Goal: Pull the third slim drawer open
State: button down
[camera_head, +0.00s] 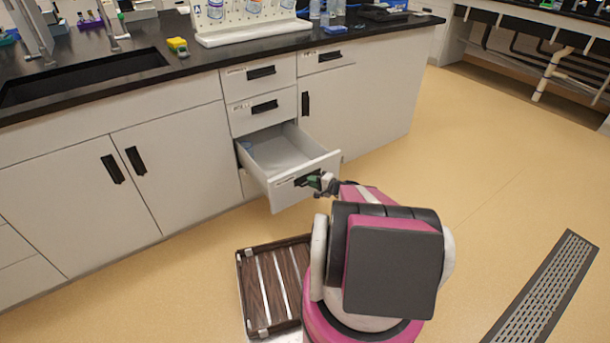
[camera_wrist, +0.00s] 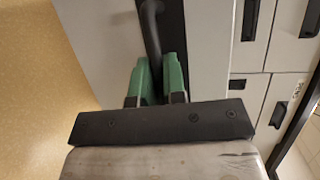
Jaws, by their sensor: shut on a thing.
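The third slim drawer (camera_head: 306,166) stands pulled well out of the white cabinet, below two shut drawers. Its inside is visible in the head view, with a small bluish item (camera_head: 246,147) at the back left. My gripper (camera_head: 323,182) is at the drawer's front, shut on its black handle. In the wrist view the green fingers of my gripper (camera_wrist: 157,80) close around the dark handle bar (camera_wrist: 151,28), against the pale drawer front (camera_wrist: 92,40).
Two shut drawers (camera_head: 261,72) sit above the open one. Cabinet doors (camera_head: 172,160) flank it on the left. A dark sink (camera_head: 80,76) and bottles on a white rack (camera_head: 250,32) are on the black counter.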

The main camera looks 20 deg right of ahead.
jog(key=shift+s+d, duration=0.2)
jog(key=shift+s, duration=0.4)
jog(key=shift+s+d, duration=0.2)
jog(key=shift+s, duration=0.4)
jog(key=c, duration=1.5)
grip_release()
jog(key=shift+s+d, duration=0.1)
jog(key=v, duration=1)
jog(key=shift+s+d, duration=0.2)
jog(key=shift+r, duration=0.1)
